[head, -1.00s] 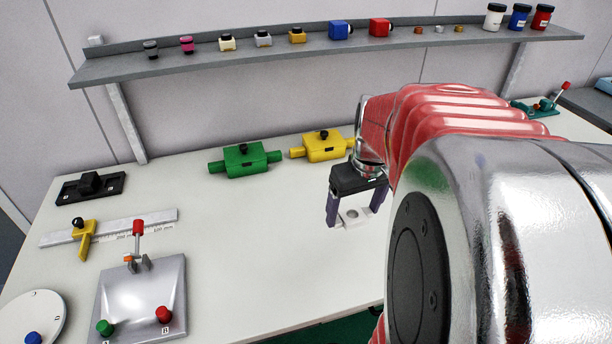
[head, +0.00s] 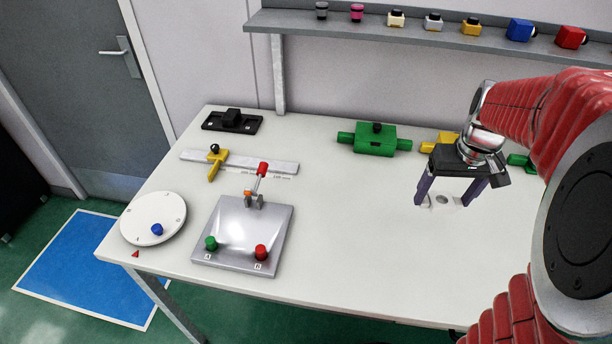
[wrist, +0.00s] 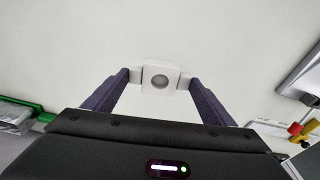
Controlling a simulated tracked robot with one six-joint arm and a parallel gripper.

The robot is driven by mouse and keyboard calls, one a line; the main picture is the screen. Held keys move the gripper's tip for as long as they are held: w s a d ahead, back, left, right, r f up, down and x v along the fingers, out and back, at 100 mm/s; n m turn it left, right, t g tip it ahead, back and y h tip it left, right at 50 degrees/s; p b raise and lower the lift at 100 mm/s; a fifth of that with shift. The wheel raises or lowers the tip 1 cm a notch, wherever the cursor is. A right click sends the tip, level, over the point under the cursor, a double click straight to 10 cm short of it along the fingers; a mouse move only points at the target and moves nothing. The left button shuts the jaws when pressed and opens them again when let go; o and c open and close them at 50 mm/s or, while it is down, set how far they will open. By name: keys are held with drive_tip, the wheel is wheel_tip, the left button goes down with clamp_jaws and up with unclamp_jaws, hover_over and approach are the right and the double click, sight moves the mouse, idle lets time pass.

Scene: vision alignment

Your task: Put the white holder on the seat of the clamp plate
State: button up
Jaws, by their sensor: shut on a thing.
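My gripper (head: 444,198) is at the right of the head view, pointing down, with its two dark fingers shut on the white holder (head: 442,201). The wrist view shows the holder (wrist: 160,77) as a pale block with a round grey recess in its middle, gripped by its side tabs between the fingertips. It is in front of the white table, and its height above it is hard to judge. The clamp plate (head: 230,250) is a silver square plate at the table's left front, with a red-handled clamp (head: 259,180) at its back edge. The holder is apart from it, to its right.
A green knob (head: 210,243) and red knob (head: 261,252) stand on the plate's front corners. A white dial (head: 150,212) lies left; a ruler with a yellow slider (head: 216,160) lies behind. Green (head: 375,140) and yellow (head: 437,141) blocks stand at the back. The table between plate and gripper is clear.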

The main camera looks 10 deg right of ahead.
drive_tip(key=shift+n, duration=0.9)
drive_tip(key=w+a+f, duration=0.1)
drive_tip(key=w+a, duration=0.5)
drive_tip(key=w+a+f, duration=0.1)
drive_tip(key=w+a, duration=0.5)
drive_tip(key=w, duration=0.1)
drive_tip(key=w+a+f, duration=0.2)
drive_tip(key=w+a, duration=0.4)
drive_tip(key=a, duration=0.1)
drive_tip(key=shift+w, duration=0.3)
drive_tip(key=shift+w+a, duration=0.25)
drive_tip(key=shift+a, duration=0.25)
drive_tip(key=shift+s, duration=0.15)
